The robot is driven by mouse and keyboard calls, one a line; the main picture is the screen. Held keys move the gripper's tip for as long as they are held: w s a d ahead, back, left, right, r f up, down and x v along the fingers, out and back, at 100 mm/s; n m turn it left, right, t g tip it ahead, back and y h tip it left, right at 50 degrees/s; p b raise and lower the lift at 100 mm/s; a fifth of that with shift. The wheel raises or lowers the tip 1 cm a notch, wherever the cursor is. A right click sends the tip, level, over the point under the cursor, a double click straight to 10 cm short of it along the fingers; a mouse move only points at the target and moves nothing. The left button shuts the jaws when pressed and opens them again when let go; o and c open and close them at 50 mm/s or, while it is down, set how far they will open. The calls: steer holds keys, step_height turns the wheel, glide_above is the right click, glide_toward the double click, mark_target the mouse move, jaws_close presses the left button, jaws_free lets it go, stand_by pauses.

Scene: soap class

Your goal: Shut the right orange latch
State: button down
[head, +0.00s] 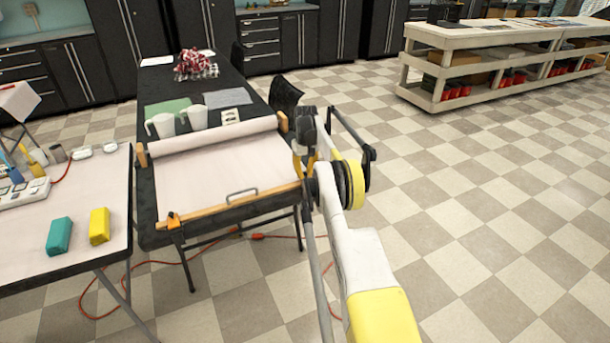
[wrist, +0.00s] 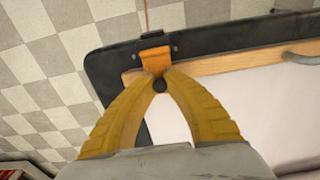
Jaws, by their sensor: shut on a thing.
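The right orange latch (wrist: 155,56) sits at the end of the wooden bar (wrist: 222,66), near the table's dark corner, in the wrist view. My gripper (wrist: 159,78) has its two yellow fingers brought together on the latch's near end. In the head view my gripper (head: 304,168) is at the right end of the wooden bar (head: 235,207), and my arm hides most of that latch. The left orange latch (head: 174,221) shows at the bar's other end. Whether the right latch is fully down I cannot tell.
A metal handle (head: 242,197) stands on the bar. A pale sheet (head: 215,178) and a roll (head: 215,136) lie behind it on the black table (head: 148,212). A left table (head: 25,263) holds a teal block (head: 59,236) and a yellow block (head: 99,226). The floor to the right is clear.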

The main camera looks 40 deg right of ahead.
mark_target(305, 173)
steer(key=shift+w+r, duration=0.15)
steer(key=c, duration=1.4)
jaws_free()
steer(key=r, duration=1.1)
steer(key=shift+s+r, duration=0.25)
steer(key=shift+r, duration=0.15)
